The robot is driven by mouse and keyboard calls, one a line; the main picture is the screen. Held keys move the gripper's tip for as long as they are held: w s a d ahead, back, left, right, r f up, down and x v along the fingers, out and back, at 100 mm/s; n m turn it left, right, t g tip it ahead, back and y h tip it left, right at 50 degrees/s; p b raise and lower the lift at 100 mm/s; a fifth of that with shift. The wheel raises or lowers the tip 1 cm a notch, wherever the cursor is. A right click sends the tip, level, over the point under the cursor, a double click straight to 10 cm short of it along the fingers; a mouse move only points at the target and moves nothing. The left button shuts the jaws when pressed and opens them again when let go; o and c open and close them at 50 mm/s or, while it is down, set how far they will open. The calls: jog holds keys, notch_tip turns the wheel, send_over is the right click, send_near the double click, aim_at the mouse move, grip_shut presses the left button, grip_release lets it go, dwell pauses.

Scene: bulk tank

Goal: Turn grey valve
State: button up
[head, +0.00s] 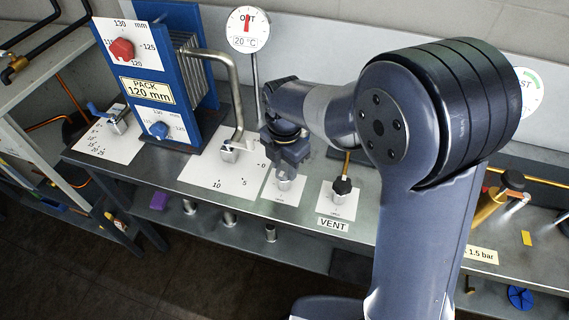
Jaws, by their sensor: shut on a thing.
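My gripper (287,165) points down over a small white plate on the steel bench, in the middle of the head view. Its jaws are shut on the grey valve (284,183). Only the valve's metal body shows just below the fingers. Its handle is hidden by the jaws, so its angle cannot be told. The lettering on its white plate (277,195) is too small to read.
Left of the gripper stand a bent pipe (237,100) and a blue pack (175,60) with red and blue knobs. A black knob (342,185) stands close right, above a VENT label (333,224). A dial marked OUT (247,30) rises behind.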

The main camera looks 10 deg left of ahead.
aim_at(284, 169)
dwell(0.4)
jog(key=o, duration=1)
notch_tip(284, 169, up, 11)
jog(key=shift+f, duration=0.1)
notch_tip(284, 169, down, 11)
jog(key=shift+r, duration=0.1)
dwell(0.5)
